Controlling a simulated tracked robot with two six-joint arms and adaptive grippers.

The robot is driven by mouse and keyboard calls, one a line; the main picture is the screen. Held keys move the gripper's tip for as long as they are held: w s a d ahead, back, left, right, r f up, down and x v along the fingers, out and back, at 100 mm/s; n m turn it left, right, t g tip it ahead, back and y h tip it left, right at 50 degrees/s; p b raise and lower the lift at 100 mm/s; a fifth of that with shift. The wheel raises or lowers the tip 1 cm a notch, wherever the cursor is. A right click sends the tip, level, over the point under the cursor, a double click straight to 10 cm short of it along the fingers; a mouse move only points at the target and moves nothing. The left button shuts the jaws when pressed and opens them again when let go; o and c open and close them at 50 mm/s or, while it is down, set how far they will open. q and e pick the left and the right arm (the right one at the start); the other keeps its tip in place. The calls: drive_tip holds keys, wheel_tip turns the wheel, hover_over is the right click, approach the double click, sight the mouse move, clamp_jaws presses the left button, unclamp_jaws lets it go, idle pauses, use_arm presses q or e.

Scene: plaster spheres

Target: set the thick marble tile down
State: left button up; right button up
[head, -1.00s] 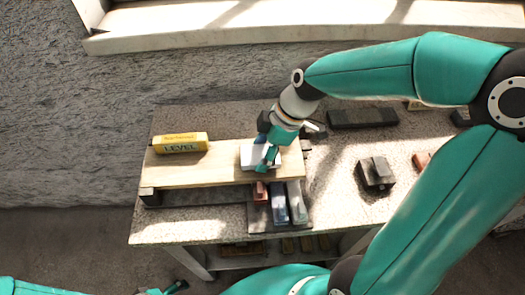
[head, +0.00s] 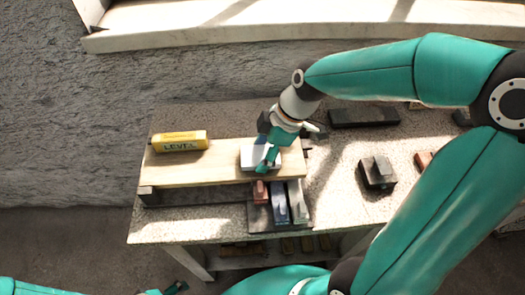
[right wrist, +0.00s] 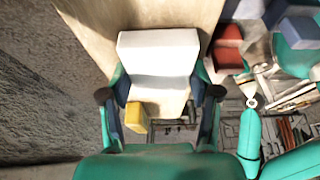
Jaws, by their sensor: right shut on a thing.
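The thick marble tile (head: 250,157) is a white block at the right end of a pale wooden board (head: 205,166). My right gripper (head: 268,161) reaches down over it and is shut on it. In the right wrist view the tile (right wrist: 158,58) sits between the two fingers, with the board behind it. Whether its underside touches the board is hidden.
A yellow level (head: 180,141) lies on the board's left part. A red block (head: 260,191) and bluish and grey bars (head: 279,203) lie just in front of the board. A dark block (head: 377,172) stands right, and a long dark bar (head: 363,117) behind.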

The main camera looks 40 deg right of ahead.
drive_tip(key=shift+f, duration=0.2)
drive_tip(key=o, duration=1.5)
drive_tip(key=shift+r, duration=0.1)
drive_tip(key=shift+r+p, duration=1.15)
drive_tip(key=shift+r, duration=0.75)
